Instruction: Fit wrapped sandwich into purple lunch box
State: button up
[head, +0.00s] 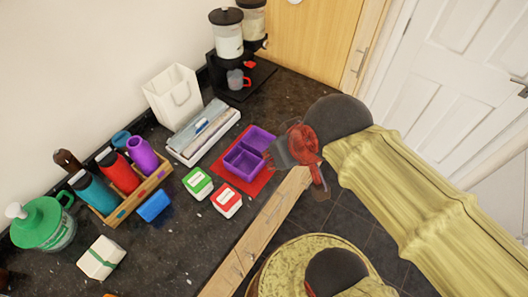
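The wrapped sandwich (101,257) is a white block with a green band. It lies on the dark counter at the lower left, apart from everything else. The purple lunch box (231,167) sits open on a red mat (224,176) near the counter's front edge. Its visible compartments look empty. My gripper (298,168) is above and just right of the lunch box, over the counter edge and far from the sandwich. Its dark fingers appear spread apart, with nothing seen between them.
Green-lidded (197,184) and red-lidded (227,200) containers stand left of the mat. A blue block (154,206) and a wooden bottle rack (150,185) lie between them and the sandwich. A green-lidded jar (43,224) stands far left. Counter right of the sandwich is clear.

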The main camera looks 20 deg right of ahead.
aim_at(245, 160)
jog(key=u, duration=1.9)
jog(key=i+j+z, duration=0.25)
jog(key=j+z, duration=0.25)
jog(key=j, duration=0.25)
